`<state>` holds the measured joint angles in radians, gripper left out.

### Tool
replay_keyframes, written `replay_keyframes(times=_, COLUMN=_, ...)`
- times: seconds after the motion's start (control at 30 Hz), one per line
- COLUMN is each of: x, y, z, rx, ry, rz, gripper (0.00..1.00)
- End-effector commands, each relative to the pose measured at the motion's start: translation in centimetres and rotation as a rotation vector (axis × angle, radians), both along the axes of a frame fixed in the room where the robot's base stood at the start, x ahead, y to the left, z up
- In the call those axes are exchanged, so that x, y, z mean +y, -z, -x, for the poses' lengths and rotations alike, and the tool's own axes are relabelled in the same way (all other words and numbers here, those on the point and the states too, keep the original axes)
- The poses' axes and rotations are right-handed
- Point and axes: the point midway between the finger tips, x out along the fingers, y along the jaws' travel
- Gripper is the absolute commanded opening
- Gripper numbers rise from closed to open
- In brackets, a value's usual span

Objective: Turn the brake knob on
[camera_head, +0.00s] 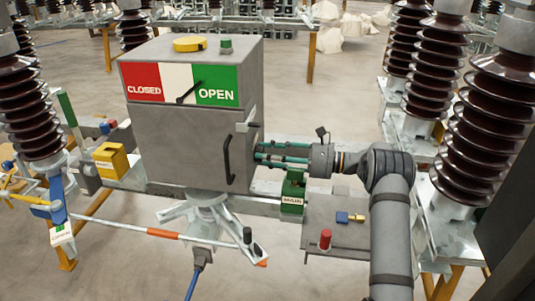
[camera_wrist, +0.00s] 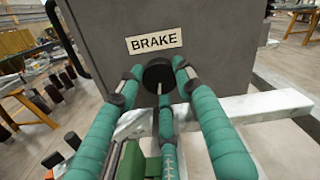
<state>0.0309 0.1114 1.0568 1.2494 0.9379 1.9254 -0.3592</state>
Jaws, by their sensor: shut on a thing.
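The brake knob (camera_wrist: 156,72) is a round black knob on the side of the grey cabinet (camera_head: 190,142), just below a cream label reading BRAKE (camera_wrist: 154,41). My gripper (camera_head: 258,157) has green fingers and reaches the cabinet's right side from the right. In the wrist view, the fingers of my gripper (camera_wrist: 158,82) are shut around the knob, with the tips close to the cabinet wall. The knob's lower part is partly hidden by the fingers, and I cannot read its turned position. In the head view the knob is hidden.
A black door handle (camera_head: 228,158) stands out from the cabinet near my gripper. A green box (camera_head: 292,192) sits just below my fingers. Brown ribbed insulators (camera_head: 500,120) stand at the right. A red knob (camera_head: 325,239) rises from a grey plate below my arm.

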Motion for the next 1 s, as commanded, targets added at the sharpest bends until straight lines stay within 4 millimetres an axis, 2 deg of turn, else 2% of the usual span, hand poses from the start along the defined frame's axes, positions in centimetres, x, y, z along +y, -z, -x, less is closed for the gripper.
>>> replay_keyframes(times=0.4, x=0.03, y=-0.2, z=-0.02, rx=0.227, ry=-0.001, rz=-0.031, gripper=0.1)
replay_keyframes(times=1.0, x=0.02, y=-0.17, z=-0.05, rx=0.271, ry=0.0, rz=-0.039, gripper=0.1)
